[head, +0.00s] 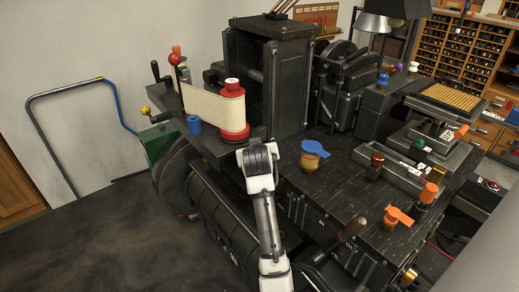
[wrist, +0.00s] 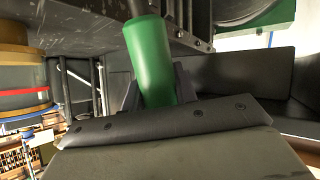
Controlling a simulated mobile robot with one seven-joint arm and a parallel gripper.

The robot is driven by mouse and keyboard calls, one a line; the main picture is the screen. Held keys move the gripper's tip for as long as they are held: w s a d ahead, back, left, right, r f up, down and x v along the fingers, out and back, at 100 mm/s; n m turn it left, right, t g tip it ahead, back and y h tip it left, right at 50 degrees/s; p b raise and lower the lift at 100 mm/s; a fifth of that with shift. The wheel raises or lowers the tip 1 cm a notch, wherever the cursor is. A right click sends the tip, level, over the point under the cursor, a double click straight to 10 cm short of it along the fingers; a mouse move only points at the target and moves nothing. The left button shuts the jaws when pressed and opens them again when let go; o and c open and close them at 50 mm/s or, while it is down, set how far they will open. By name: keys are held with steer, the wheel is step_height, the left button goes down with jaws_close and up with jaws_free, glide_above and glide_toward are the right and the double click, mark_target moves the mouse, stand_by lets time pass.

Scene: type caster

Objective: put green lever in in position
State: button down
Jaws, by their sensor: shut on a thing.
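The green lever (wrist: 151,60) fills the top middle of the wrist view as a thick green grip on a dark rod. It is slightly tilted and hangs down between the fingers of my gripper (wrist: 157,88). My gripper is shut on its lower end. In the head view my white arm reaches up to the front edge of the black machine, below the red spool. The fingers and the held lever are hidden there behind my wrist.
The black machine table (head: 345,170) carries a blue-topped pot (head: 312,150) and orange-topped parts (head: 398,216) to the right of my arm. A red spool with paper (head: 233,112) stands just beyond my wrist. Open floor (head: 90,240) lies at left.

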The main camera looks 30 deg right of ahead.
steer(key=shift+w+a, duration=0.1)
steer(key=c, duration=1.1)
jaws_free()
steer(key=shift+w+f, duration=0.1)
steer(key=shift+f, duration=0.05)
steer(key=b+v, duration=0.2)
steer(key=v, duration=1.2)
steer(key=shift+b, duration=0.4)
steer(key=shift+w, duration=0.1)
